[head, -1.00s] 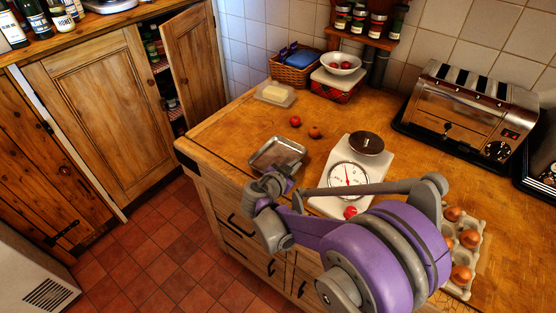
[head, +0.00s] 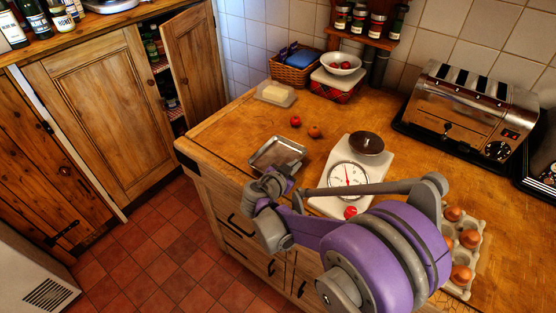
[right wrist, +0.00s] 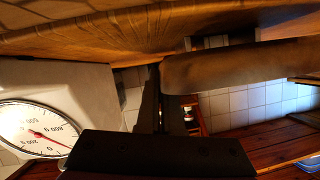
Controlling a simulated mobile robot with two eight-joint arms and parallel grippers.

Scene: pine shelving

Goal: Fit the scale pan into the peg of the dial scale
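The white dial scale (head: 380,170) stands on the wooden worktop, its round dial facing the front and a dark round piece (head: 367,143) on its top. I cannot make out a separate peg. The scale pan (head: 277,151) is a shallow rectangular metal tray left of the scale. My right gripper (head: 287,172) is at the pan's near right edge, partly hidden by its own wrist. In the right wrist view, which is upside down, the dark fingers (right wrist: 160,98) appear shut on the pan's edge (right wrist: 240,66), with a gap between pan and worktop. The scale (right wrist: 60,110) shows beside them. My left gripper is out of view.
A tomato (head: 295,121) and a brownish-orange round item (head: 314,131) lie behind the pan. A butter dish (head: 274,94), a basket (head: 296,72) and a bowl (head: 341,64) stand further back. A toaster (head: 468,112) is at right, an egg tray (head: 463,291) at front right.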

